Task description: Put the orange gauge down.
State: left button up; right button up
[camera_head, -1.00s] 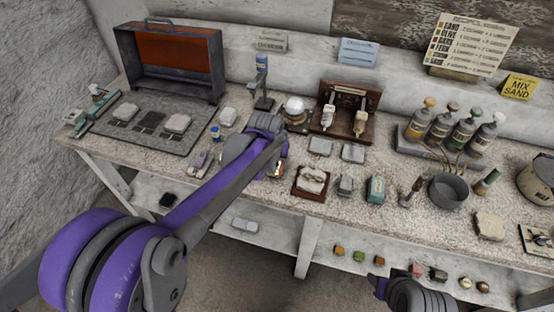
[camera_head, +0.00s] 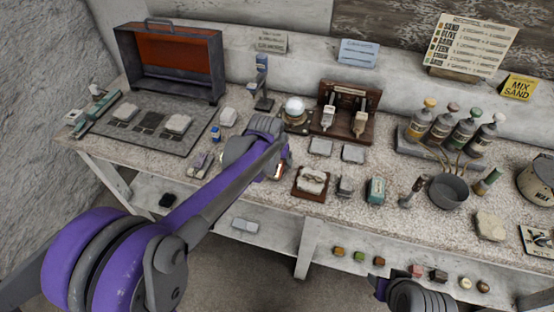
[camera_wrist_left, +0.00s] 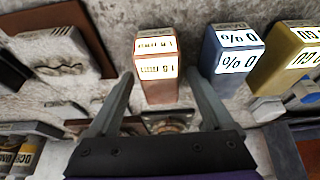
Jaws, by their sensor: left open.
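The orange gauge (camera_wrist_left: 157,88) is a small block with white printed labels, seen in the left wrist view. It stands between the two fingers of my left gripper (camera_wrist_left: 159,76), which is open with a finger on either side. Its lower part is close to the bench top; I cannot tell whether it touches. In the head view my left wrist covers most of the gauge and the fingers. Part of my right arm (camera_head: 415,294) shows at the bottom of the head view; its jaws cannot be made out.
In the left wrist view a blue gauge (camera_wrist_left: 230,58) and a yellow gauge (camera_wrist_left: 285,62) stand to the right of the orange one. In the head view a wood-framed plaster piece (camera_head: 311,182) lies right of my gripper.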

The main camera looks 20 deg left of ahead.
pick_arm(q)
jog(key=v, duration=1.2)
jog(key=s+a+f, duration=0.1)
jog(key=s+f, duration=0.4)
jog(key=s, duration=0.6)
jog(key=s+a+f, duration=0.1)
jog(key=s+f, duration=0.4)
jog(key=s, duration=0.7)
jog(key=shift+a+t+p, duration=0.3)
jog(key=shift+a+p, duration=0.05)
jog(key=shift+r, duration=0.1)
jog(key=r+p, duration=0.2)
jog(key=shift+w+r, duration=0.35)
jog(key=shift+r, duration=0.05)
